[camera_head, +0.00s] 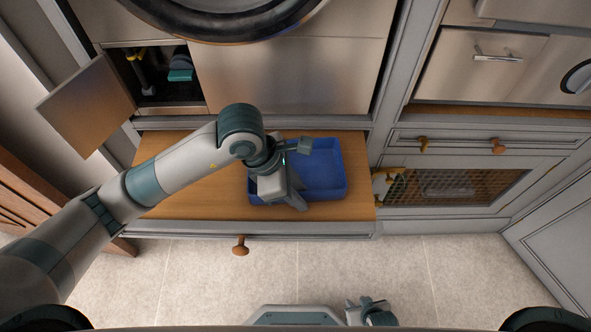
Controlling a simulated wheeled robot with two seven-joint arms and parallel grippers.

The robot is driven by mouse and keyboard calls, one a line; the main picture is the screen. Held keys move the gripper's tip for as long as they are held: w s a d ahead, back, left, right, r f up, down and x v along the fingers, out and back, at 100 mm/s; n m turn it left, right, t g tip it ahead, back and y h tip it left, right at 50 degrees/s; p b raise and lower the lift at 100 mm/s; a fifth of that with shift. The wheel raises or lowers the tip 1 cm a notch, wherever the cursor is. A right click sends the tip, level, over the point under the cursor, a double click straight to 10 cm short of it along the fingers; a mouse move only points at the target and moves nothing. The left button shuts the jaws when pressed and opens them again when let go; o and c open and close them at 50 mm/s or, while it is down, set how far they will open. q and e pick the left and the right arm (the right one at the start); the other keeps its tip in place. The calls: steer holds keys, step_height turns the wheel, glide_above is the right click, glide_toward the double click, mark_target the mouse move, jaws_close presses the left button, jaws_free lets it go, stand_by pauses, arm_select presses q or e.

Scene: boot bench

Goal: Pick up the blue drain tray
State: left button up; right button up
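The blue drain tray (328,172) is a shallow rectangular tray on the pulled-out wooden shelf below the washing machine. My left gripper (306,172) is over the tray's left part, with its two fingers spread apart. The gripper and wrist hide part of the tray's left side. I cannot tell whether a finger touches the tray. My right gripper (369,309) is low at the bottom edge of the view, far from the tray and partly cut off, and its finger state is unclear.
The wooden shelf (190,190) has a front knob (240,246). An open flap (87,105) stands at the left beside a recess with a teal cap (180,74). The round machine door (225,20) is above. A mesh-front cabinet (455,187) stands right. The tiled floor in front is clear.

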arm_select(q)
jaws_close()
steer(key=shift+r, duration=0.1)
